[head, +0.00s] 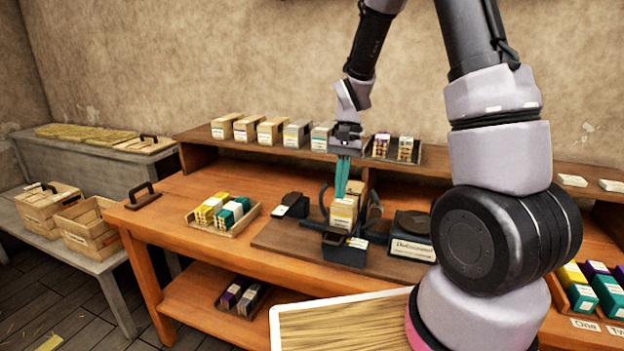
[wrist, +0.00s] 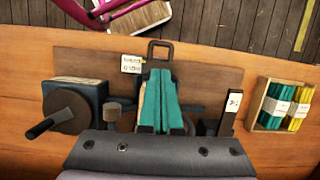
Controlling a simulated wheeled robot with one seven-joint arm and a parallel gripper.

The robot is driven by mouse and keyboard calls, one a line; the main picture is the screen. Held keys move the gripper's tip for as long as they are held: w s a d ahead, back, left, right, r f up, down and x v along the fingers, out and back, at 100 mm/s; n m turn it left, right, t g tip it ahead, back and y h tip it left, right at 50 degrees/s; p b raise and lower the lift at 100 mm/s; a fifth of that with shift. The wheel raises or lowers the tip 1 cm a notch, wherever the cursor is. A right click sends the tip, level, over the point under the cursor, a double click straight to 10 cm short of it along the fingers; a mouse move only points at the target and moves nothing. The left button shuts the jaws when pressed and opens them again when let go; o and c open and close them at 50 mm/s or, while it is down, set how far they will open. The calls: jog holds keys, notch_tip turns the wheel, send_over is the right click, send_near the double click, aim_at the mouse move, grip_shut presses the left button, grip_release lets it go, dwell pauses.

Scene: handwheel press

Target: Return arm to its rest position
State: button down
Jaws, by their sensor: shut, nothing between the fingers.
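My gripper (head: 339,192) hangs fingers down from my bent arm, over the middle of the workbench. Its teal fingers are together with nothing between them, and they also show in the wrist view (wrist: 160,78). The press (head: 345,248) stands on a dark board just below the fingers, with pale labelled blocks (head: 344,212) in it. The fingertips are close to the press and blocks; I cannot tell whether they touch. In the wrist view the fingers and gripper body hide much of the press.
Labelled boxes (head: 271,130) line the shelf behind my gripper. A wooden tray (head: 238,222) of yellow and teal packets is on the left. Crates (head: 88,222) stand at the far left. The space above the bench's left part is clear.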

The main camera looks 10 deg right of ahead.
jog(key=s+d+r+t, duration=0.2)
jog(key=s+r+t, duration=0.1)
jog(key=r, duration=0.5)
jog(key=s+d+r+n+t, duration=0.1)
jog(key=s+r+t, duration=0.2)
jog(key=s+r, duration=0.3)
jog(key=s+d+r+t, duration=0.2)
jog(key=s+r+t, duration=0.2)
jog(key=r, duration=0.8)
jog(key=shift+s+d, duration=0.3)
jog(key=shift+s, duration=0.15)
